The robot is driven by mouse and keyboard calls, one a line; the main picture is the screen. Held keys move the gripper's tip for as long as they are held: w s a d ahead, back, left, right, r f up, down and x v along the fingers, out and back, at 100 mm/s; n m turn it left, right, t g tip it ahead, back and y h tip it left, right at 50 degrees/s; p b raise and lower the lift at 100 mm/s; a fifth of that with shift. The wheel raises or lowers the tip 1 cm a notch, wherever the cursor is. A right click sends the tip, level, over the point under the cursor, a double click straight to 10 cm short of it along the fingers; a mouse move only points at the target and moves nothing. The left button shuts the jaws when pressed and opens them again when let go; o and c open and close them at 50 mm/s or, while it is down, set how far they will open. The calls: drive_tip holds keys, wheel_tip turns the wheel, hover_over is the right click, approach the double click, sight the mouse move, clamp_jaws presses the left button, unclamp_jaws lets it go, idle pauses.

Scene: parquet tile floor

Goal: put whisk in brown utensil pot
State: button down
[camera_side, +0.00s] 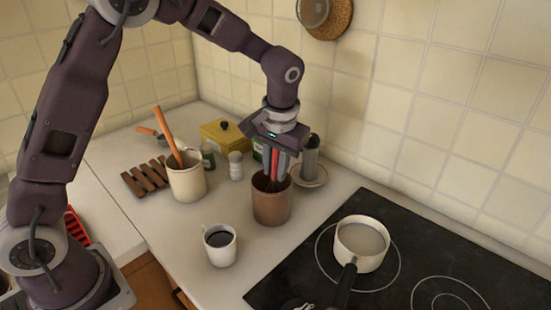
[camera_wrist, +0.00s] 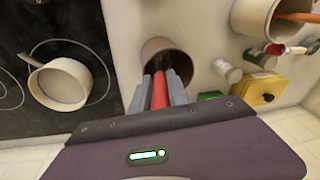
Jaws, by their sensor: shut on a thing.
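The brown utensil pot (camera_side: 271,207) stands upright on the white counter, left of the stove. It also shows in the wrist view (camera_wrist: 181,51), seen into its mouth. My gripper (camera_side: 272,178) is directly over the pot's mouth, pointing down. It is shut on the red handle of the whisk (camera_side: 274,166), which also shows between the fingers in the wrist view (camera_wrist: 159,90). The whisk's dark wire end reaches down inside the pot's mouth. Whether it touches the bottom is hidden.
A cream pot (camera_side: 187,182) with an orange-handled utensil stands to the left. A mug of dark liquid (camera_side: 220,244) stands in front. A saucepan (camera_side: 361,244) sits on the black stove (camera_side: 420,262). A yellow box (camera_side: 224,135), small jars and a grey cylinder on a saucer (camera_side: 311,160) are behind.

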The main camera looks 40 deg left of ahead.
drive_tip(key=shift+f, duration=0.45)
idle(0.5)
drive_tip(key=c, duration=1.2)
unclamp_jaws()
drive_tip(key=shift+r, duration=0.1)
drive_tip(key=shift+a+v, duration=0.1)
drive_tip(key=shift+v, duration=0.6)
drive_tip(key=shift+a+v, duration=0.15)
drive_tip(key=shift+v, duration=0.55)
drive_tip(key=shift+w+r, duration=0.2)
drive_tip(key=shift+w+a+v, duration=0.15)
drive_tip(key=shift+a+v, duration=0.1)
drive_tip(key=shift+v, duration=1.05)
drive_tip(key=shift+w+a+v, duration=0.1)
drive_tip(key=shift+a+v, duration=0.1)
drive_tip(key=shift+v, duration=1.1)
drive_tip(key=shift+w+a+v, duration=0.15)
drive_tip(key=shift+a+v, duration=0.1)
drive_tip(key=shift+v, duration=1.05)
drive_tip(key=shift+r, duration=0.15)
